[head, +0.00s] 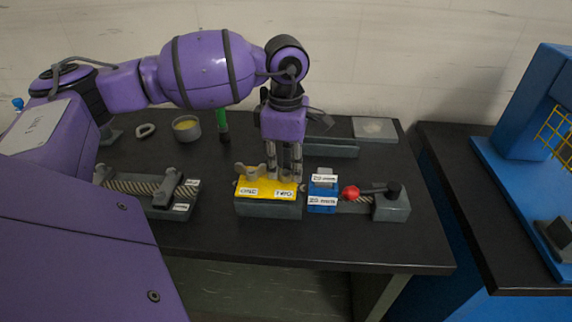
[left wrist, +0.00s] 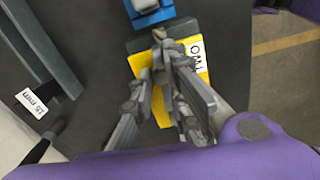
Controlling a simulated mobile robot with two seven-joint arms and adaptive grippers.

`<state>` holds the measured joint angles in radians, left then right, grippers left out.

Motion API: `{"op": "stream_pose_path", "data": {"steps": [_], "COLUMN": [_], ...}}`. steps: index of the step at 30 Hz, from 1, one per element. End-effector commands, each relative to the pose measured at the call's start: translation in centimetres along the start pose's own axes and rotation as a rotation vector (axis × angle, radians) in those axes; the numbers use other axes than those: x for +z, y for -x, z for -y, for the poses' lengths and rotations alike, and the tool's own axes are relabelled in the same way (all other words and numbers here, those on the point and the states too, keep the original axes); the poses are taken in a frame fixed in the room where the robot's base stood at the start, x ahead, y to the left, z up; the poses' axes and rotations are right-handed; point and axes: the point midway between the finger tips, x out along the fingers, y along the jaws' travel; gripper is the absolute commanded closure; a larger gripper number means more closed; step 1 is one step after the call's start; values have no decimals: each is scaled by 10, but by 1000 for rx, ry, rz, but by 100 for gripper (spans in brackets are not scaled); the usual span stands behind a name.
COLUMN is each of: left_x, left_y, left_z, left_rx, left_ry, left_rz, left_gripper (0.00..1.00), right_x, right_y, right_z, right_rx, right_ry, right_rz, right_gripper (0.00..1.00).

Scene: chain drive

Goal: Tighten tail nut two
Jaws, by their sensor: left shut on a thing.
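A grey block with a yellow top (head: 265,190) stands at the middle of the bench, with white labels on its front. One label on the yellow plate (left wrist: 196,58) reads TWO in the left wrist view. A grey wing nut (head: 250,172) sits at the left end of the yellow top. My left gripper (head: 290,178) points down over the right end of the block. In the left wrist view my left gripper (left wrist: 160,50) is shut on a small grey piece, likely nut two, mostly hidden between the fingers. My right gripper is in neither view.
A blue block (head: 322,198) with white labels stands just right of the yellow-topped block, with a red knob (head: 350,193) and grey base (head: 391,206) beyond. A chain fixture (head: 150,188) lies left.

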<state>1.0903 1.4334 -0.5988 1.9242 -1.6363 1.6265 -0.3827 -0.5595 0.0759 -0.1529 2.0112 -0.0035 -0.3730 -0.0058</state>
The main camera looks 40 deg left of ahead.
Motion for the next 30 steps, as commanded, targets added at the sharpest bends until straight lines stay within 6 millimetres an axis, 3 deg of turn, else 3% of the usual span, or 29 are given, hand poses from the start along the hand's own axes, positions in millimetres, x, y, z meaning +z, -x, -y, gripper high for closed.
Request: {"op": "stream_pose_path", "data": {"steps": [1,2,4,20,23,30], "left_x": [2,1,1,0,0,1], "left_y": [-1,-1,-1,3,15,65], "left_z": [5,5,5,1,1,0], "left_rx": [-13,-13,-13,-5,-4,-3], "left_ry": [-7,-6,-6,1,1,0], "left_rz": [1,1,0,0,0,2], "left_gripper": [100,83,74,73,73,73], "right_x": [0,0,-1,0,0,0], "right_y": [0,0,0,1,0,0], "right_z": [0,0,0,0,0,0], "right_rx": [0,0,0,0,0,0], "right_ry": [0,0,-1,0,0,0], "right_rz": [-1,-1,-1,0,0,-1], "right_gripper": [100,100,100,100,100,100]}}
